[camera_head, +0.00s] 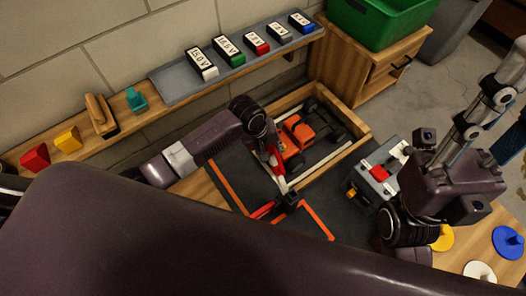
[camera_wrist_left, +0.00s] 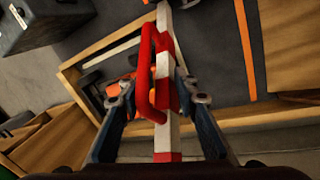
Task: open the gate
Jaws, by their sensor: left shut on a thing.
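The gate is a red-and-white striped bar (camera_wrist_left: 163,58) with a red loop handle (camera_wrist_left: 147,72) on its side. In the left wrist view the bar runs lengthwise between the two fingers of my left gripper (camera_wrist_left: 158,92), which is shut on the handle area. In the head view the gate (camera_head: 278,170) crosses the open end of a wooden-walled bay (camera_head: 355,122), and my left gripper is above it, mostly hidden by its own wrist. An orange racecar (camera_head: 298,134) stands in the bay behind the gate. My right arm is at the right; its fingers are not visible.
A grey box with a red top part (camera_head: 380,174) stands right of the bay. A dark mat with orange lines (camera_head: 235,160) lies before it. A shelf with labelled blocks (camera_head: 228,52) runs along the wall, with a green bin (camera_head: 375,22) at the back right.

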